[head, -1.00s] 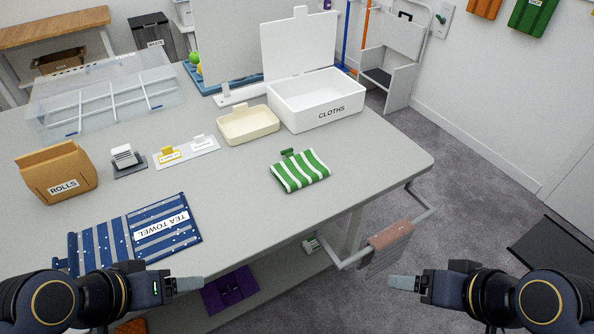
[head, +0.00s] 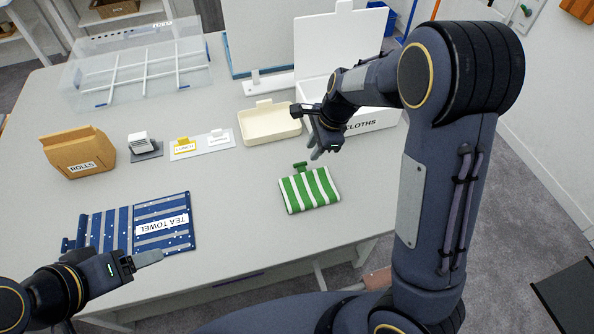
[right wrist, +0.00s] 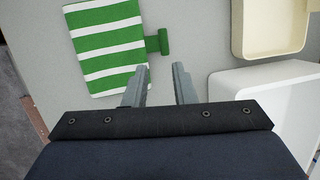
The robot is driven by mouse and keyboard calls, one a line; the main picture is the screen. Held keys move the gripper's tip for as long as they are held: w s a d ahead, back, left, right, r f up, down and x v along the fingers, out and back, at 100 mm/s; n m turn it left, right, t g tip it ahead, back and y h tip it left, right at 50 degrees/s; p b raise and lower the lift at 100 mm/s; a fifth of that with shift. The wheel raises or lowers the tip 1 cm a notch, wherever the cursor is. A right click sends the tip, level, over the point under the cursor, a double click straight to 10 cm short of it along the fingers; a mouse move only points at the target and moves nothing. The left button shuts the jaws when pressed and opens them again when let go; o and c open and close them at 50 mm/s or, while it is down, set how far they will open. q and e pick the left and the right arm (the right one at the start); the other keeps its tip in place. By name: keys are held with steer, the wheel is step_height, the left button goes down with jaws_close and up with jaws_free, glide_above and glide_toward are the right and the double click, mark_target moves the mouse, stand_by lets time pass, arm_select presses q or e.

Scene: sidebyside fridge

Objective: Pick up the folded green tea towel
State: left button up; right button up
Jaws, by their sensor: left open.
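The folded green tea towel (head: 310,190), with green and white stripes and a green tab on its far edge, lies flat on the grey table. In the right wrist view the towel (right wrist: 106,48) is at the upper left, with its tab (right wrist: 158,42) pointing right. My right gripper (head: 316,153) is above the table behind the towel, in front of the cloths box. Its two fingers (right wrist: 160,78) are apart and empty, close to the tab in that view but not around it. My left gripper (head: 150,259) is open and empty near the front edge, by the blue towel.
A white box marked CLOTHS (head: 375,121) and a cream tray (head: 270,135) stand behind the towel. A blue tea towel mat (head: 118,222) lies left, a brown ROLLS bag (head: 75,150) further back. The table around the green towel is clear.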

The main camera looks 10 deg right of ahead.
mark_target(302, 163)
steer(key=x, duration=0.8)
steer(key=shift+w+a+p, duration=0.2)
steer(key=shift+w+p, duration=0.15)
steer(key=shift+p, duration=0.05)
jaws_close()
